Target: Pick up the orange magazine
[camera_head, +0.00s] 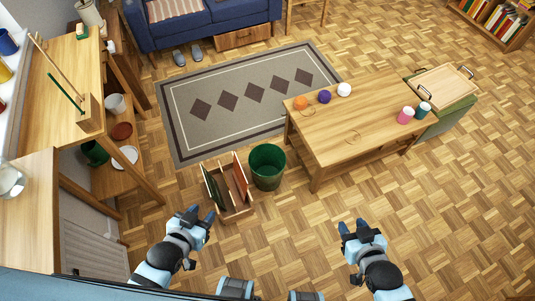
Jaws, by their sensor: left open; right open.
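A wooden magazine rack (236,215) stands on the floor left of centre. It holds several thin upright items, among them a dark green one (210,187) and a reddish-orange one (240,170) on the right side. The reddish-orange one may be the orange magazine; its cover is too small to read. My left gripper (199,213) is open and empty, just to the left of and in front of the rack, apart from the magazines. My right gripper (352,225) is open and empty over bare floor, well right of the rack.
A green bin (267,167) stands close to the rack's right. A wooden shelf unit (75,60) lines the left. A grey rug (180,140) lies behind. The floor at front right is clear.

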